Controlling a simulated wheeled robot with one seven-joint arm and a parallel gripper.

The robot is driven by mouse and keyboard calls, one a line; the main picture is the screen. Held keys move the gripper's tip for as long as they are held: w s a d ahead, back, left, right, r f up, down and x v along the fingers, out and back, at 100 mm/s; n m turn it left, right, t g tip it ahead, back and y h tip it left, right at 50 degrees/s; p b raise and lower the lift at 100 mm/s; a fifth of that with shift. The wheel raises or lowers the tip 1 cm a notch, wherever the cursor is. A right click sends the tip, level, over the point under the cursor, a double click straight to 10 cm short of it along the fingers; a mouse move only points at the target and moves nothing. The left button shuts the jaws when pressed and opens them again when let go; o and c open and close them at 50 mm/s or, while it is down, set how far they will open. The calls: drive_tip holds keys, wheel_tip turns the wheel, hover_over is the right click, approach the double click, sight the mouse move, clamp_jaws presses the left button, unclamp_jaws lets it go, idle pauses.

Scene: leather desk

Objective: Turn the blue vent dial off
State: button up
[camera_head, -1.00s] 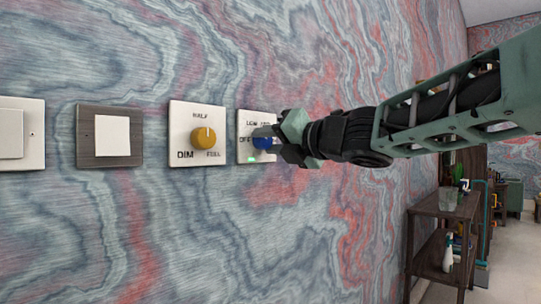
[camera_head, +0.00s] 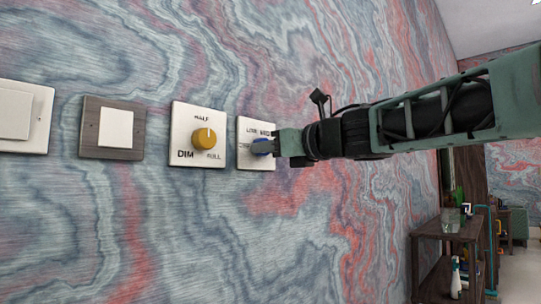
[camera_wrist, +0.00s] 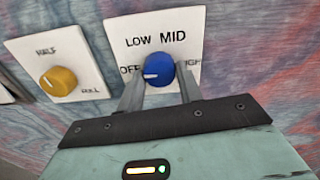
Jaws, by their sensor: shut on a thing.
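The blue vent dial (camera_wrist: 160,66) sits on a white wall plate (camera_wrist: 118,40) lettered OFF, LOW, MID and a partly hidden HIGH. Its white pointer mark faces left, towards OFF, in the wrist view. My gripper (camera_wrist: 160,82) has one finger on each side of the dial and is shut on it. In the head view, my gripper (camera_head: 264,148) reaches the plate from the right and covers most of the dial. The lower part of the plate is hidden by my gripper in the wrist view.
A yellow dial (camera_head: 204,138) on a similar plate is just left. Further left are a switch in a dark frame (camera_head: 88,138) and a white switch (camera_head: 40,112). A dark shelf (camera_head: 448,232) stands at right. The wall below the plates is clear.

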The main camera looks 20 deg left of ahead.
drive_tip(key=shift+f+n, duration=0.1)
drive_tip(key=shift+n, duration=0.5)
drive_tip(key=o, duration=1)
drive_tip(key=b+v, duration=0.2)
drive_tip(key=v, duration=1.5)
drive_tip(key=shift+s+d+b, duration=0.1)
drive_tip(key=shift+d+b, duration=0.1)
drive_tip(key=shift+b, duration=0.1)
